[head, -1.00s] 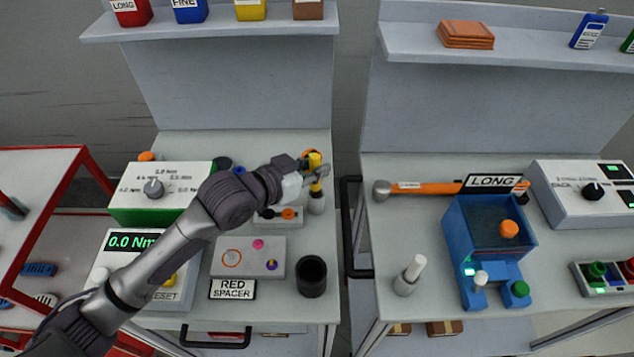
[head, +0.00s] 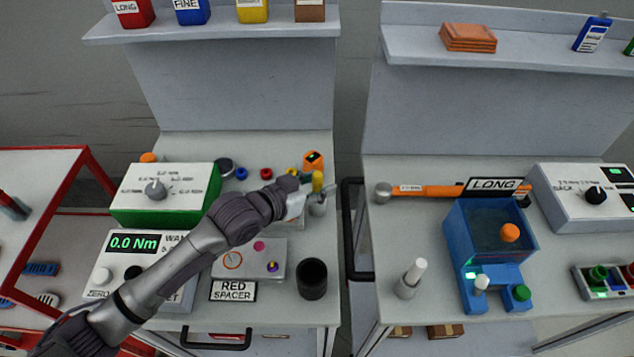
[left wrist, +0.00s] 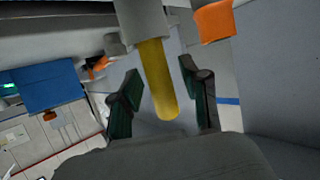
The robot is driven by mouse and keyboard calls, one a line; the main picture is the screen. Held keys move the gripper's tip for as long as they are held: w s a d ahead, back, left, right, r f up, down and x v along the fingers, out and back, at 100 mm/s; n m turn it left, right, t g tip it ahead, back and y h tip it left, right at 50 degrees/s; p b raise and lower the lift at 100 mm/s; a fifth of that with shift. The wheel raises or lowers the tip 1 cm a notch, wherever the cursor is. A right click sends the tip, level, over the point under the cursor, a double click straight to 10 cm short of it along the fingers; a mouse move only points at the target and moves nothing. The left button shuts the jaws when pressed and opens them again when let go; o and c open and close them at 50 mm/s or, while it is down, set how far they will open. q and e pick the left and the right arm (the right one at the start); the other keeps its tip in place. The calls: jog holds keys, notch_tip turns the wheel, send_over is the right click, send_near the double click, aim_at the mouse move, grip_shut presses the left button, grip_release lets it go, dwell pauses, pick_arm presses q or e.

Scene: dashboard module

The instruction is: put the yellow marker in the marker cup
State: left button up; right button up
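The yellow marker (head: 318,181) stands upright with its lower end in a small grey cylindrical cup (head: 317,206) at the right edge of the left table. In the left wrist view the marker (left wrist: 158,80) runs from the grey cup (left wrist: 141,20) down between my fingers. My left gripper (head: 314,193) is at the marker; its green-padded fingers (left wrist: 163,90) are apart on both sides, with gaps showing. My right gripper is not in view.
An orange device (head: 313,160) stands just behind the grey cup. A black cup (head: 312,278) stands nearer the front edge. A grey plate (head: 248,246) lies left of it. A black rail (head: 357,230) and a gap separate the tables.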

pick_arm(q)
jog(key=shift+r, duration=0.15)
jog(key=shift+s+a, duration=0.1)
jog(key=shift+a, duration=0.1)
jog(key=b+v, duration=0.1)
jog(key=v, duration=1)
jog(key=shift+s+r, duration=0.2)
jog(key=shift+r, duration=0.05)
jog(key=shift+a, duration=0.15)
